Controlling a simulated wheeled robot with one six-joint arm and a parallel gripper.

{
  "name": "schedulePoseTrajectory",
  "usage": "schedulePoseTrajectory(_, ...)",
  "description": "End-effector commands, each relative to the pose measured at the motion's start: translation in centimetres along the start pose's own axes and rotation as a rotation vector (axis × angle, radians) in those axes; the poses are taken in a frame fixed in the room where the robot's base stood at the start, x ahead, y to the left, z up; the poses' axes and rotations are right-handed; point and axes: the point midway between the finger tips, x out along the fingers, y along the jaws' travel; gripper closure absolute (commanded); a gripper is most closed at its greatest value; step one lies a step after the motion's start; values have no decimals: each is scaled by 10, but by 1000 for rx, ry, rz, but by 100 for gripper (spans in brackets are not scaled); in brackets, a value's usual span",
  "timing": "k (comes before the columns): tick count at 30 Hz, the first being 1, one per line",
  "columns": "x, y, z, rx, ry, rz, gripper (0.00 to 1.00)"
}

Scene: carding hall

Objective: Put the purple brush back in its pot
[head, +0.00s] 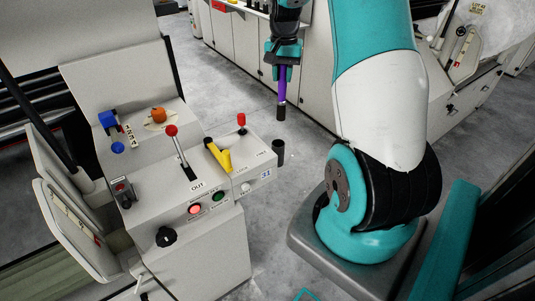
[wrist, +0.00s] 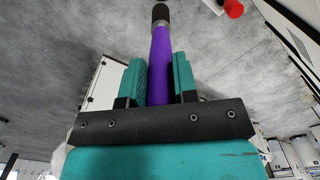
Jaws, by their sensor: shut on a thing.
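The purple brush (head: 282,92) hangs almost upright below my gripper (head: 282,73), with its dark end downward. My gripper is shut on its upper part. In the wrist view the purple brush (wrist: 161,58) runs out from between the teal fingers of my gripper (wrist: 158,82), its dark tip pointing away. A small dark cylindrical pot (head: 278,152) is at the right side of the console, and its inside cannot be made out. In the head view the brush's lower end appears above the pot, with a gap between them.
The console (head: 190,175) carries a red-knobbed lever (head: 179,148), a yellow handle (head: 218,155), a smaller red knob (head: 241,120) near the pot, and several buttons. White cabinets (head: 235,55) stand behind. Bare grey floor (head: 210,80) lies between.

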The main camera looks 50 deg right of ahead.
Motion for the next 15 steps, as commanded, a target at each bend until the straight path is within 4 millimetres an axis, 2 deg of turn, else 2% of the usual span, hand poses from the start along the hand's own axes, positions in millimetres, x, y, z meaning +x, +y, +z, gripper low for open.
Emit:
schedulePoseTrajectory(5, 30, -5, 5, -10, -9, 4, 100)
schedulePoseTrajectory(15, 124, -11, 8, -19, -7, 3, 100)
